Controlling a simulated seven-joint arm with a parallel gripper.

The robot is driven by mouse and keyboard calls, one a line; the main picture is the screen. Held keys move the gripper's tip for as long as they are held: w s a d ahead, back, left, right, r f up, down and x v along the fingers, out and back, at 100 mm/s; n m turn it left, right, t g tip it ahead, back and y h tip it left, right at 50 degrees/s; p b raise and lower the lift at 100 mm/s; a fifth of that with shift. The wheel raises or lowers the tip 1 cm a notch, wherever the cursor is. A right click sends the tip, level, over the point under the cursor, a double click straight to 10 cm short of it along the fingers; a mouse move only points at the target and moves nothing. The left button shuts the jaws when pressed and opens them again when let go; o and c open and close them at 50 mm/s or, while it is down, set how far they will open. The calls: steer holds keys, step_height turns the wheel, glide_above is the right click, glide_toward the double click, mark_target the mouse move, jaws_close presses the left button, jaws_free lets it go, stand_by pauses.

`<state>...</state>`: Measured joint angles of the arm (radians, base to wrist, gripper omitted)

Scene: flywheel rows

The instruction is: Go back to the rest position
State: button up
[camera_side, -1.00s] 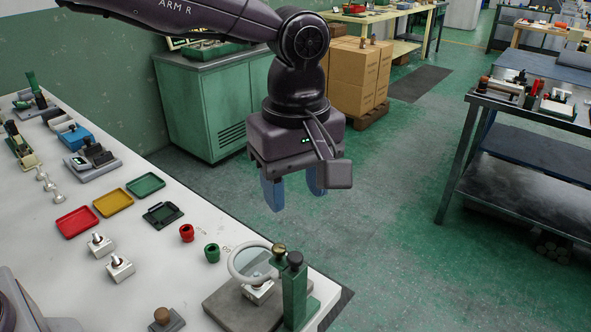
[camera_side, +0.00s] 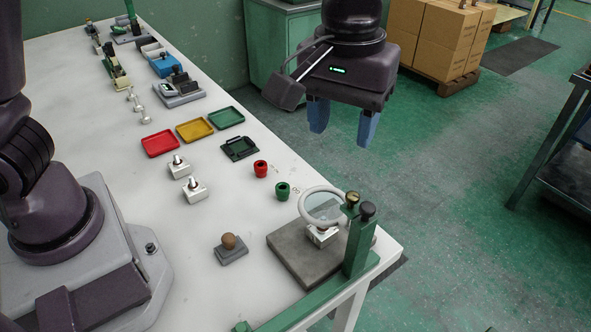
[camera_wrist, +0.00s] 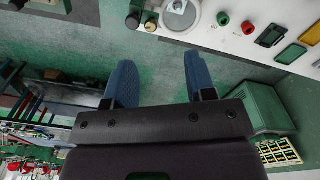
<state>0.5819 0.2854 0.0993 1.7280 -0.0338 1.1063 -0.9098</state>
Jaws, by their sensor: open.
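My gripper (camera_side: 342,125) hangs in the air beyond the right edge of the white table (camera_side: 100,190). Its two blue fingers are apart with nothing between them. In the wrist view my gripper (camera_wrist: 158,82) is also open and empty, with green floor behind the fingers. My dark purple wrist is above the fingers in the side view. Nothing touches the gripper.
A green cabinet (camera_side: 290,45) and cardboard boxes (camera_side: 440,38) stand behind.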

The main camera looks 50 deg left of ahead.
steer(key=s+a+r+m+t, duration=0.2)
steer(key=s+a, duration=0.5)
steer(key=a, duration=0.2)
steer(key=s+a+r+m+t, duration=0.3)
steer(key=s+a, duration=0.5)
steer(key=a, duration=0.2)
steer(key=shift+s+r, duration=0.15)
steer(key=shift+r, duration=0.1)
steer(key=shift+c, duration=0.4)
stand_by(1.4)
